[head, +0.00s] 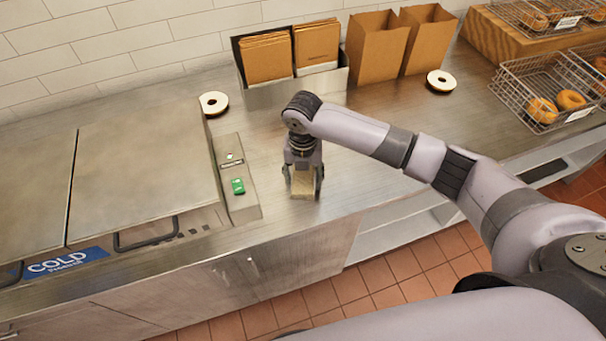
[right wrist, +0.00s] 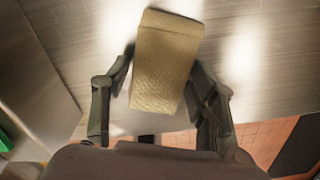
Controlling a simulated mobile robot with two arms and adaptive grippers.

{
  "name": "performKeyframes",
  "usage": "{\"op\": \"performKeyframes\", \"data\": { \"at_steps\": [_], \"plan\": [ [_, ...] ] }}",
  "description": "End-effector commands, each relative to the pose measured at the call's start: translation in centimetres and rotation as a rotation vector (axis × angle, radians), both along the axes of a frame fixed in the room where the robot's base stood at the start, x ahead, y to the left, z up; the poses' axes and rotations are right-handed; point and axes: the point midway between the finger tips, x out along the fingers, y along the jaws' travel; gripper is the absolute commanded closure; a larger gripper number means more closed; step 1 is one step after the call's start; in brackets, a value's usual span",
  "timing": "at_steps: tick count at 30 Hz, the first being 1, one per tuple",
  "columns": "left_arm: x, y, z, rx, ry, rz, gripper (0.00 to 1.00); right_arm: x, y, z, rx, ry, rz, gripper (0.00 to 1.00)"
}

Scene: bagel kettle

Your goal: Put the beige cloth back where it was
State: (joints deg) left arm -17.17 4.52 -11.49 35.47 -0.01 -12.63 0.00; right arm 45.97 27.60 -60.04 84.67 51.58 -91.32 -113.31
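The beige cloth (head: 304,184) is a small folded, woven-looking block at the steel counter's front part, right of the cold unit. My right gripper (head: 304,178) points down over it with one finger on each side. In the right wrist view the cloth (right wrist: 165,62) lies between the two fingertips (right wrist: 163,70), which appear to press on its sides. It sits slightly tilted in the grip. Whether its underside touches the counter is hard to tell. My left gripper is not in view.
A control strip with a green button (head: 238,186) and the cold unit (head: 145,165) stand left. A bag holder (head: 300,92), paper bags (head: 378,45) and two round white-topped items (head: 214,103) (head: 441,82) are behind. Bagel baskets (head: 545,95) stand right. The counter right of the gripper is clear.

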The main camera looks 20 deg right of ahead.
Motion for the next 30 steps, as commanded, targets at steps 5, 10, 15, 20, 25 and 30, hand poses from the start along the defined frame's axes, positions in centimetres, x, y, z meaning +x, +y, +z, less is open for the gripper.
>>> {"op": "performKeyframes", "data": {
  "at_steps": [5,10,15,20,25,30],
  "plan": [
    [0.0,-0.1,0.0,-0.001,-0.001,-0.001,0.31,0.0,0.0,0.0,0.000,0.000,0.000,0.32],
    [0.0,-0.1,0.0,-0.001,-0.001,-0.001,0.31,0.0,0.0,0.0,0.000,0.000,0.000,0.31],
    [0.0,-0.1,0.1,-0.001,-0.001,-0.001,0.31,0.0,0.0,0.2,0.000,0.000,0.000,0.31],
    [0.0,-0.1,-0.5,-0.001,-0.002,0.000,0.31,0.2,0.0,1.7,0.001,-0.005,0.001,0.31],
    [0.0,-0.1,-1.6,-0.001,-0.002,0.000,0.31,0.2,0.0,5.2,0.002,-0.007,0.002,0.31],
    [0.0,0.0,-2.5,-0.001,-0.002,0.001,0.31,0.2,0.0,8.8,0.001,-0.005,0.001,0.31]
  ]
}}
